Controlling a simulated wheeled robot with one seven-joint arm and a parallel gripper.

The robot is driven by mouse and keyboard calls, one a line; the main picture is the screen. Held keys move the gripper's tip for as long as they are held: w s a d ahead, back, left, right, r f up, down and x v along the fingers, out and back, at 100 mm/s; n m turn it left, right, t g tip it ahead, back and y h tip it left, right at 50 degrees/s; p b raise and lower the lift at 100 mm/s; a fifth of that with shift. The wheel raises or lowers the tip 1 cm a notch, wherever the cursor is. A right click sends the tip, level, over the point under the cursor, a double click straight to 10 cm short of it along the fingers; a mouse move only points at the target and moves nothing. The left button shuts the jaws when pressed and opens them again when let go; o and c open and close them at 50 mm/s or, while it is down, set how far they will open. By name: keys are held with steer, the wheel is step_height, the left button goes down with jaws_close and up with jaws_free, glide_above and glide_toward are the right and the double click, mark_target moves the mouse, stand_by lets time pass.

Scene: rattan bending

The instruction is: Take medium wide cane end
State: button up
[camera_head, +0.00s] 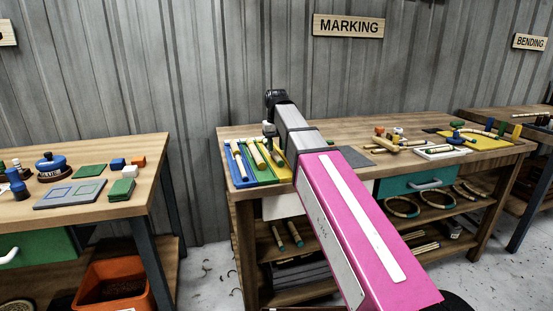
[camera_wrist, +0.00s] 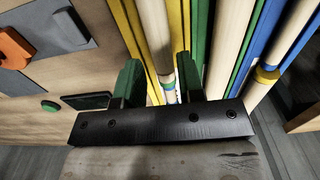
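Pale canes lie in a tray with blue (camera_head: 240,181), green (camera_head: 263,178) and yellow (camera_head: 284,173) compartments at the left end of the marking bench. In the wrist view the order is reversed: a cane (camera_wrist: 154,25) in the yellow compartment, a wider-looking cane (camera_wrist: 230,40) by green, and one (camera_wrist: 285,45) with a yellow and blue band by blue. My gripper (camera_wrist: 160,80) is open over the yellow side. Its green fingers stand apart, with the yellow-side cane's banded end between them. Contact cannot be told. I cannot tell which cane is medium. My arm hides the fingers in the head view.
The marking bench (camera_head: 340,135) holds several tools, a white board (camera_head: 442,152) and a yellow mat (camera_head: 478,140) further right. Rings and canes lie on its lower shelf. Another bench (camera_head: 120,155) stands left, with an orange bin (camera_head: 115,287) below. Floor shows between the benches.

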mark_target(276, 154)
steer(key=shift+f, duration=1.95)
steer(key=c, duration=0.6)
steer(key=shift+o, duration=0.2)
steer(key=shift+r, duration=0.1)
